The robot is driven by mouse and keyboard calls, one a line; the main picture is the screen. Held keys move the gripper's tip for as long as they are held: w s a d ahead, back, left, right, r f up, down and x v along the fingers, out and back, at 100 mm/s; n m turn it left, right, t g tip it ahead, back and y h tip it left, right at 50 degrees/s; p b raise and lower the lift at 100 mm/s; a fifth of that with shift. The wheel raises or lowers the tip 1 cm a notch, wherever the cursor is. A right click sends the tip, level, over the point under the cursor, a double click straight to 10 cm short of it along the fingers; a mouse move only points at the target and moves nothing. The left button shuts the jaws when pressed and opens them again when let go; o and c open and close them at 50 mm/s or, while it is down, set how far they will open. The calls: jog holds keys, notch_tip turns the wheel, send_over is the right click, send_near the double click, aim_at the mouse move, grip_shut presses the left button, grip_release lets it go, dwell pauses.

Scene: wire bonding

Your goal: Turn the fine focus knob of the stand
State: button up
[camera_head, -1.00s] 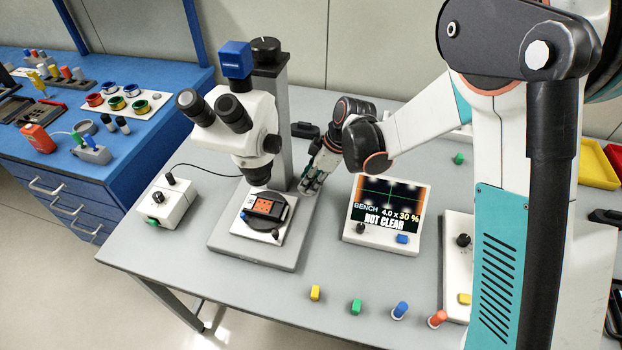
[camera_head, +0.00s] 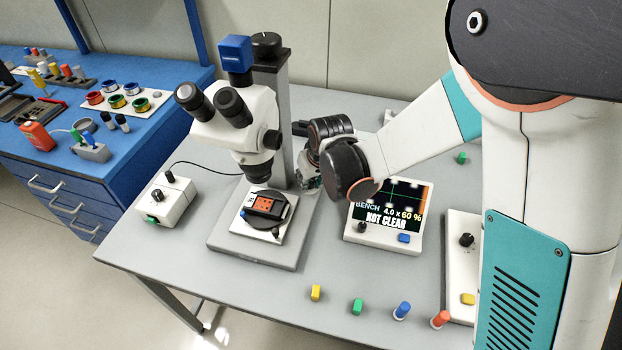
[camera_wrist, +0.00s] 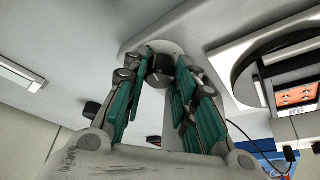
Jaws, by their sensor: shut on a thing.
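The microscope stand has a grey base (camera_head: 228,243) and a column (camera_head: 284,100) that carries the white microscope head (camera_head: 250,118). In the wrist view, the fine focus knob (camera_wrist: 160,72) is a small dark knob with a light mark, set on a pale round collar. My gripper (camera_wrist: 160,62) has its green-padded fingers on both sides of this knob and is shut on it. In the head view, my gripper (camera_head: 309,182) is at the right of the column, low by the base. My wrist hides most of the fingers and the knob there.
A display box (camera_head: 385,236) right of the stand reads "BENCH 4.0 x 60 % NOT CLEAR". A white control box (camera_head: 168,202) stands left of the base. Several coloured pegs, including a yellow one (camera_head: 316,293), line the front edge. The table front centre is otherwise clear.

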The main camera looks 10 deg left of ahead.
jog(key=m+h, duration=0.1)
jog(key=m, duration=0.1)
jog(key=m+h, duration=0.1)
jog(key=m, duration=0.2)
jog(key=shift+a+m+t, duration=0.2)
jog(key=shift+m+t, duration=0.1)
dwell(0.5)
jog(key=o, duration=1.1)
jog(key=shift+c, duration=0.2)
notch_tip(320, 180, up, 10)
